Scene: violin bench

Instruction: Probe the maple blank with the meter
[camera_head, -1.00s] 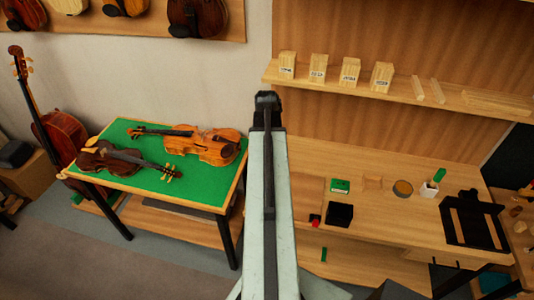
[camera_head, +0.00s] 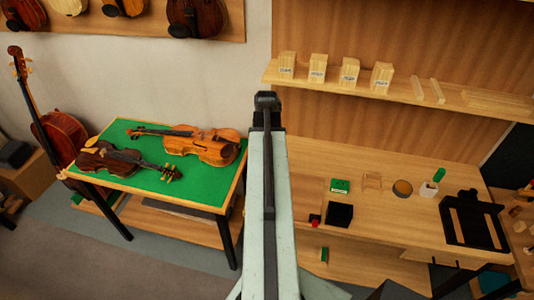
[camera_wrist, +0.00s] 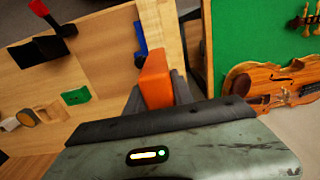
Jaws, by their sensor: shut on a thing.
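My gripper (camera_wrist: 158,88) is shut on an orange block-shaped thing in the wrist view. It may be the meter (camera_wrist: 155,78), but no display or prongs show on it. In the head view my own arm rises through the middle, and the orange thing is not visible there. Several pale wood blocks with small labels stand in a row on the wall shelf, such as the one at the left end (camera_head: 287,65) and the one at the right end (camera_head: 382,76). The labels are too small to read, so I cannot tell which is the maple blank.
The shelf (camera_head: 455,101) also holds thin wood strips (camera_head: 433,90). On the bench (camera_head: 380,230) are a green box (camera_head: 340,186), a black box (camera_head: 339,214), a round tin (camera_head: 402,188), a cup (camera_head: 427,190) and a black tray (camera_head: 480,228). Violins lie on the green table (camera_head: 150,185).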

